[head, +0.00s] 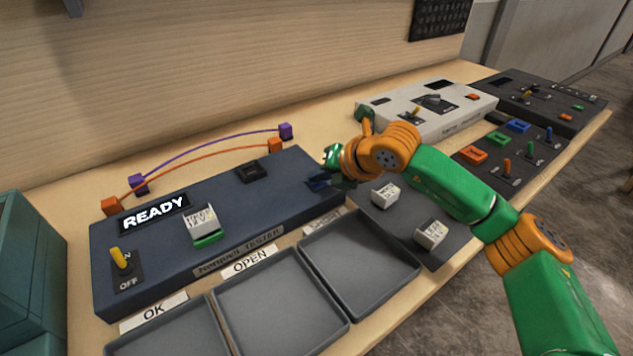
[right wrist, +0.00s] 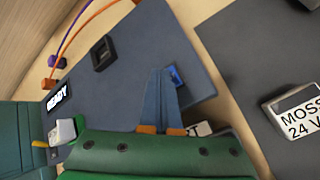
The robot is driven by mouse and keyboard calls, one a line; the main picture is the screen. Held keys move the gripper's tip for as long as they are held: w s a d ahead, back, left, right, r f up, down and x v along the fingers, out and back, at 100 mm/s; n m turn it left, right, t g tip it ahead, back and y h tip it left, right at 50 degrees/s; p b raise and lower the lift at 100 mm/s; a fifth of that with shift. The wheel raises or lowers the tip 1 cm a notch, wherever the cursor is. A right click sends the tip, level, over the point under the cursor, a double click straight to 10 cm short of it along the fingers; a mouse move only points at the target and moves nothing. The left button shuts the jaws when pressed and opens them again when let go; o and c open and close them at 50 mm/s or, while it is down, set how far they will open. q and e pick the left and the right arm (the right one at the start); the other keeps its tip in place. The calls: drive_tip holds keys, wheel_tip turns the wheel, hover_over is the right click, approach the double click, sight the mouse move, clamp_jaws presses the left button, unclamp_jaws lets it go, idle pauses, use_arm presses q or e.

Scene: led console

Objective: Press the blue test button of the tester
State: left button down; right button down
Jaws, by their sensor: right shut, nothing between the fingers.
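The tester (head: 290,200) is a dark blue box with a lit READY display (head: 155,213), a yellow-lever switch (head: 121,259) and a white block (head: 202,222) with a green base on top. My right gripper (head: 318,184) is shut and empty, over the tester's right end, fingers pointing down. In the right wrist view, the blue test button (right wrist: 176,76) shows right beside the fingertips (right wrist: 163,72). Whether the fingers touch it I cannot tell. In the head view the gripper mostly hides the button. My left gripper is not in view.
Grey trays (head: 280,304) labelled OK, OPEN and SHORT line the front. White blocks (head: 431,233) stand on a dark mat at right. Behind are a light grey console (head: 455,112) and a dark one (head: 560,108). Purple and orange leads (head: 210,160) lie behind the tester.

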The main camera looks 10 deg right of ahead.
sight(319, 186)
idle(0.4)
drive_tip(key=shift+r+p, duration=0.4)
drive_tip(key=shift+r, duration=0.35)
drive_tip(key=shift+r, duration=0.1)
drive_tip(key=shift+r+p, duration=1.7)
drive_tip(key=shift+r, duration=0.8)
drive_tip(key=shift+f, duration=0.1)
